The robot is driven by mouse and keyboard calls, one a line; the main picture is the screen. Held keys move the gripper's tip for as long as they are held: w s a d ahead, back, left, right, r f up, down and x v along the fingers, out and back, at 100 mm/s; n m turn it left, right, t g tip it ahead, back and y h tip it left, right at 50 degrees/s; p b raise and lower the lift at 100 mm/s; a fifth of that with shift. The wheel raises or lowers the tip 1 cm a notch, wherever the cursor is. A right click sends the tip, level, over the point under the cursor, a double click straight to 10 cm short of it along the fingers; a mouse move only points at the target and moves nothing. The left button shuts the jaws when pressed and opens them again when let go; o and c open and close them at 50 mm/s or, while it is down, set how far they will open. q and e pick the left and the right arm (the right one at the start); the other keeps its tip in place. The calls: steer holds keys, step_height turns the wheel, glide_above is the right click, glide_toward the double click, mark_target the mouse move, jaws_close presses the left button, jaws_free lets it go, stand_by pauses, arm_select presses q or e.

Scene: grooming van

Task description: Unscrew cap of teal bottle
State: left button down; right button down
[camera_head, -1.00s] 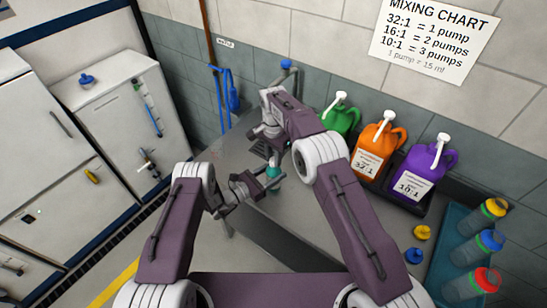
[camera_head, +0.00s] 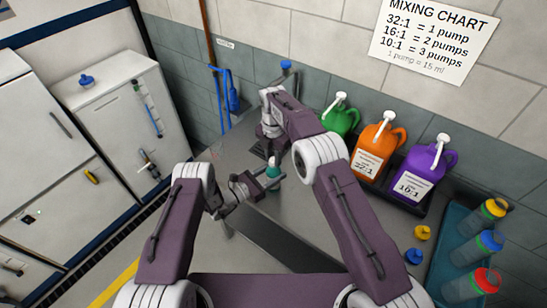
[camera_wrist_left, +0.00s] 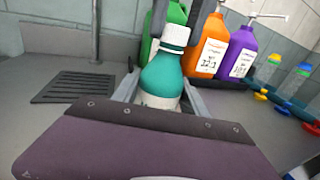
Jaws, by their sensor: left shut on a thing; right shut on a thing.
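The teal bottle (camera_wrist_left: 162,78) stands roughly upright between the fingers of my left gripper, with a white cap (camera_wrist_left: 175,36) on top. In the head view the teal bottle (camera_head: 273,171) is small, above the grey counter, partly covered by the grippers. My left gripper (camera_head: 268,180) is shut on its body from the left. My right gripper (camera_head: 272,157) reaches down from above and is shut on the white cap. Its dark fingers show on both sides of the cap in the left wrist view. Whether the cap is loose on the neck cannot be told.
Green (camera_head: 341,116), orange (camera_head: 378,146) and purple (camera_head: 424,168) pump jugs stand along the wall at the right. Several capped bottles stand in a teal tray (camera_head: 448,232) further right. Loose yellow (camera_head: 423,232) and blue (camera_head: 413,256) caps lie nearby. A dark drain grate (camera_wrist_left: 75,88) lies left of the bottle.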

mark_target(273, 160)
steer(key=shift+n, duration=0.5)
steer(key=shift+w, duration=0.1)
steer(key=shift+r, duration=0.25)
steer(key=shift+r, duration=0.9)
steer(key=shift+r, duration=2)
arm_select(q)
steer(key=c, duration=0.5)
jaws_free()
